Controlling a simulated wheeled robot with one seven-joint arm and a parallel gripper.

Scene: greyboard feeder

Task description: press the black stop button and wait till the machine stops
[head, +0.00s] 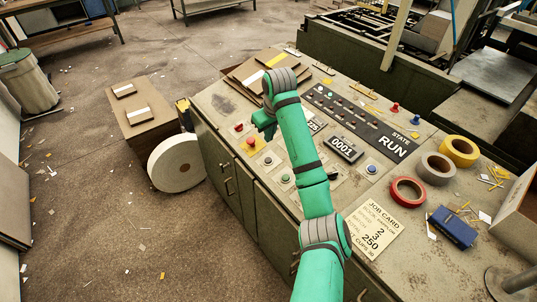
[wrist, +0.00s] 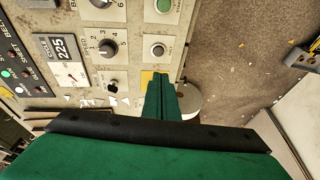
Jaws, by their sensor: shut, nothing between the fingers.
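The black stop button (head: 268,160) sits on a pale plate on the machine's panel, between a green button (head: 285,178) and a red button on a yellow plate (head: 251,142). In the wrist view the black button (wrist: 158,50) is clear, with the green button (wrist: 163,6) above it. My gripper (head: 269,136) is over the panel, fingers down. In the wrist view its green fingers (wrist: 161,80) are shut and empty, their tips a little below the black button in the picture and apart from it. The yellow plate is partly hidden behind them. The state display (head: 393,145) reads RUN.
The counter (head: 344,149) reads 0003. A selector knob (wrist: 108,48) and a small lever (wrist: 112,87) stand near the black button. Tape rolls (head: 408,191), a job card (head: 372,230) and a blue box (head: 453,228) lie on the right of the top.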

